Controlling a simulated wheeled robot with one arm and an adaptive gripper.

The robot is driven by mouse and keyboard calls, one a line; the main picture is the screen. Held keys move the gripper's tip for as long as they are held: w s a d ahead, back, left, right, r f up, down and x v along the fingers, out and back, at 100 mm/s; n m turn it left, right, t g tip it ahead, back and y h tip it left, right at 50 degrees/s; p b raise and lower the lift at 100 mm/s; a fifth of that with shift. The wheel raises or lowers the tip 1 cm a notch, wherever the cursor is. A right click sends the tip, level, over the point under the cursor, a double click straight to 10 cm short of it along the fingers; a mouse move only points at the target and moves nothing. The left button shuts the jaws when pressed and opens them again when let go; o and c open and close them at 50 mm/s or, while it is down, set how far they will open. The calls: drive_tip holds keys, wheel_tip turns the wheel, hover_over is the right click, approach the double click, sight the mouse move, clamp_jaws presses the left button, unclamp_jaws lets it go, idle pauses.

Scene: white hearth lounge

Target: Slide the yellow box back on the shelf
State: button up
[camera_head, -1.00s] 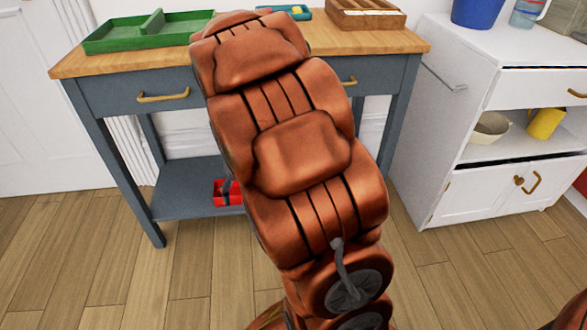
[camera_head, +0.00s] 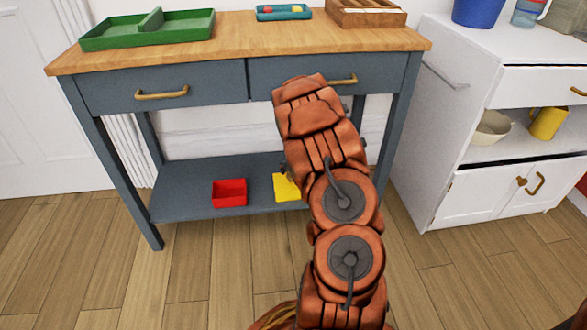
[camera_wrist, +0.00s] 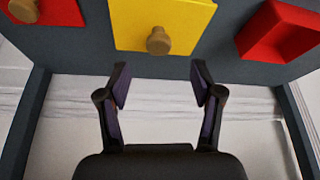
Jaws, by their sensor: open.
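The yellow box (camera_head: 286,188) lies on the lower grey-blue shelf (camera_head: 175,202) of the wooden-topped table, partly hidden by my arm. In the wrist view the yellow box (camera_wrist: 160,22) is at the top middle, with a round wooden knob (camera_wrist: 159,41) on its near side. My gripper (camera_wrist: 158,68) is open and empty, its two fingertips spread just short of the box, with the knob lined up between them. I see no contact. In the head view my gripper is mostly hidden behind my arm.
A red open box (camera_head: 229,193) stands left of the yellow box; it shows at the right in the wrist view (camera_wrist: 280,30). Another red box with a knob (camera_wrist: 60,12) is on the yellow box's other side. A white cabinet (camera_head: 485,110) stands to the right.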

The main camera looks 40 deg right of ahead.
sight(290, 173)
drive_tip(key=b+x, duration=0.1)
drive_tip(key=x, duration=0.5)
drive_tip(key=shift+s+b, duration=0.2)
drive_tip(key=shift+b, duration=0.2)
drive_tip(key=shift+b+x, duration=0.35)
drive_tip(key=shift+x, duration=0.65)
drive_tip(key=shift+w, duration=0.1)
clamp_jaws()
drive_tip(key=shift+r, duration=0.1)
drive_tip(key=shift+w+d+p, duration=0.15)
drive_tip(key=shift+w+p, duration=0.1)
drive_tip(key=shift+p, duration=0.25)
drive_tip(key=shift+w+d+p, duration=0.3)
drive_tip(key=shift+w+p, duration=0.15)
drive_tip(key=shift+p, duration=0.05)
drive_tip(key=shift+w+d+p, duration=0.45)
drive_tip(key=shift+w+p, duration=0.05)
drive_tip(key=shift+w+d+f+b, duration=0.1)
drive_tip(key=shift+w+f+b, duration=0.1)
drive_tip(key=shift+b, duration=0.2)
